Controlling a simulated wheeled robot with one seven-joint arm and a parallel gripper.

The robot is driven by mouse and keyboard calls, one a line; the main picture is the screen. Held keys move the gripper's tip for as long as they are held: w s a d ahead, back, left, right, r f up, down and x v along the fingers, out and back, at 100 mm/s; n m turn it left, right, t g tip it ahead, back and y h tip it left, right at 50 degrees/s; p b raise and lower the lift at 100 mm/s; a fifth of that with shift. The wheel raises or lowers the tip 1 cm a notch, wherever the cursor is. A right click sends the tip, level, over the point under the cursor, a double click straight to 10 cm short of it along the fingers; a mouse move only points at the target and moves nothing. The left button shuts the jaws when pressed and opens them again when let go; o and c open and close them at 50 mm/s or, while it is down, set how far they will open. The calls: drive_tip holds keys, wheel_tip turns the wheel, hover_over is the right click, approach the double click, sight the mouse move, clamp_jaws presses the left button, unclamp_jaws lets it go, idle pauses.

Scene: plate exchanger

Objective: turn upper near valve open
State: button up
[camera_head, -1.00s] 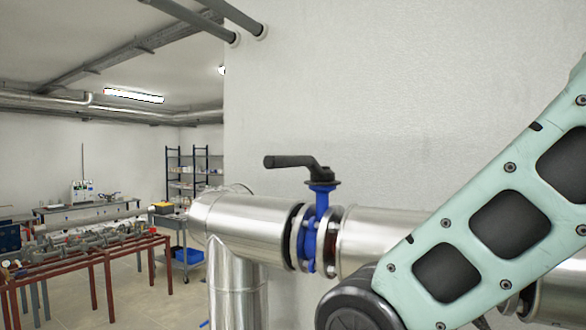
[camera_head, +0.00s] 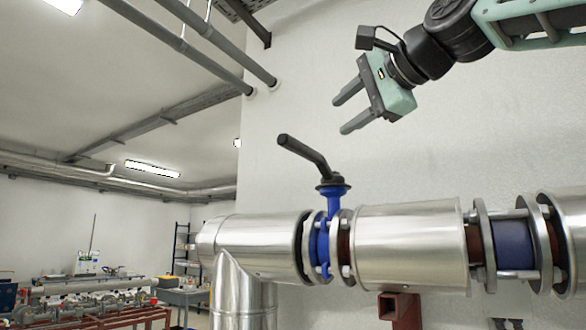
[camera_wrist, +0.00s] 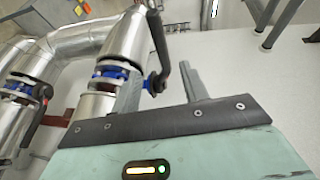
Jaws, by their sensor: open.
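A valve with a blue body (camera_head: 322,246) sits in a silver pipe in the head view. Its black lever handle (camera_head: 305,155) stands above the pipe and points to the upper left. My gripper (camera_head: 340,115) is open and empty, above and right of the handle, apart from it. In the wrist view my gripper (camera_wrist: 162,72) shows two spread fingers. A black handle (camera_wrist: 160,45) and its blue valve (camera_wrist: 118,73) appear beyond the left finger, which hides part of the pipe. A second valve handle (camera_wrist: 36,122) shows at the far left.
The silver pipe (camera_head: 405,245) runs across the lower head view, with a blue section (camera_head: 514,245) at right. Grey pipes (camera_head: 195,50) cross the upper left. A white wall (camera_head: 300,75) stands behind. Work tables (camera_head: 90,310) are far left.

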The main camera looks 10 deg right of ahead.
drive_tip(key=p+x, duration=1.3)
drive_tip(key=x, duration=0.4)
drive_tip(key=shift+w, duration=0.15)
drive_tip(key=shift+f, duration=0.1)
clamp_jaws()
